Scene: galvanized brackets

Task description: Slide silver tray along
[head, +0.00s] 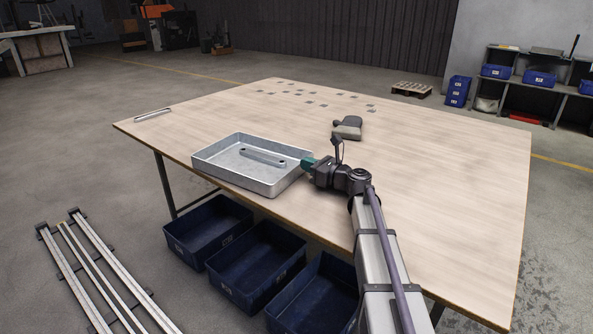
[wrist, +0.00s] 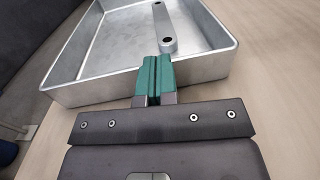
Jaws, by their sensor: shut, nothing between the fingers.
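The silver tray (head: 222,176) is a shallow rectangular metal tray on the left part of the wooden table, close to its front edge. A flat grey metal bracket with holes (head: 262,158) lies inside it. The tray also fills the upper part of the wrist view (wrist: 92,92), with one end of the bracket (wrist: 165,28) in it. My gripper (head: 308,164) is at the tray's right side, low over the table. Its green fingers (wrist: 153,72) are closed together and empty, at the tray's near wall in the wrist view. I cannot tell whether they touch the wall.
A grey glove-like object (head: 347,128) lies behind my gripper. A metal strip (head: 153,114) lies at the table's left corner, and several small flat pieces (head: 310,97) lie at the back. Blue bins (head: 258,262) stand below the front edge. The table's right side is clear.

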